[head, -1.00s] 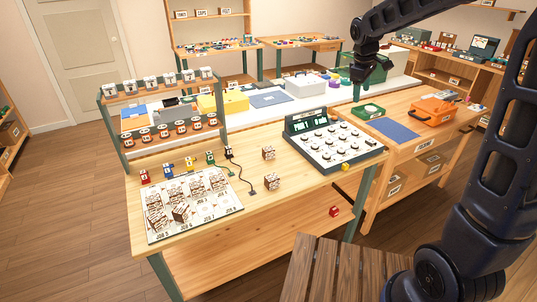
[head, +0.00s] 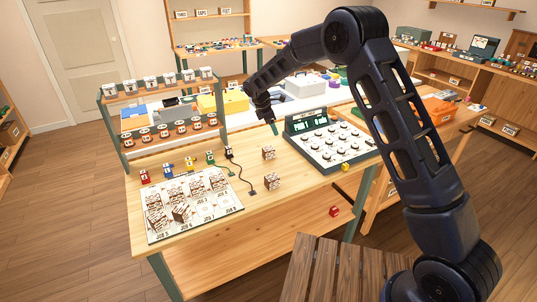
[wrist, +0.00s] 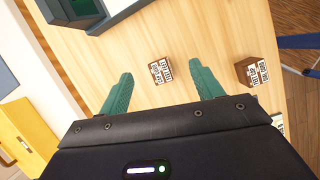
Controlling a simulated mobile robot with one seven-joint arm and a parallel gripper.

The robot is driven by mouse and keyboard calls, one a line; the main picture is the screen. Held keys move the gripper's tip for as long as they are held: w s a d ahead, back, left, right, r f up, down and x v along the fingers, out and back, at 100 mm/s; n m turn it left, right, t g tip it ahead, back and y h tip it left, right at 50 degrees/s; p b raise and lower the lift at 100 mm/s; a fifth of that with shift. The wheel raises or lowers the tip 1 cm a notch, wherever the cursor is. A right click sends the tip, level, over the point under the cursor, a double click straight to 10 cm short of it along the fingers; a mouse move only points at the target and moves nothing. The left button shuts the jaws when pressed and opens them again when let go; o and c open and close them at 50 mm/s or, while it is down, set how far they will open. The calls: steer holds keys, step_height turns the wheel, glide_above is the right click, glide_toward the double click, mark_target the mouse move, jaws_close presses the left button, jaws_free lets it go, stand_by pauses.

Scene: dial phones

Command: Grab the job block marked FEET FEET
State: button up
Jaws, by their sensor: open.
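Two brown-and-white job blocks stand loose on the wooden table, a farther one (head: 268,153) and a nearer one (head: 272,182). They also show in the wrist view, the farther block (wrist: 161,70) and the nearer block (wrist: 255,71). Their sides carry black print on white labels, too small to read, so I cannot tell which says FEET FEET. More such blocks (head: 181,213) sit on the white job board (head: 230,207). My gripper (wrist: 160,71) is open and empty, with green fingers. It hangs above the table, and the farther block appears between its fingertips.
The dial phone console (head: 335,147) stands right of the loose blocks. A black cord and small handset (head: 229,153) lie to their left. A small yellow block (head: 345,167) is at the table's front right. A yellow box (head: 222,103) is behind.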

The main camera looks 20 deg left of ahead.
steer(key=n, duration=0.2)
glide_toward(268, 149)
steer(key=x, duration=0.5)
steer(key=shift+s+a+f, duration=0.1)
steer(key=shift+a+f, duration=0.1)
steer(key=shift+f, duration=0.15)
steer(key=shift+w+x, duration=0.1)
steer(key=shift+x, duration=1.35)
steer(key=shift+w+x, duration=0.15)
steer(key=shift+x, duration=1.35)
steer(key=shift+d+r, duration=0.1)
steer(key=shift+d, duration=0.1)
steer(key=c, duration=1.1)
steer(key=shift+r, duration=0.15)
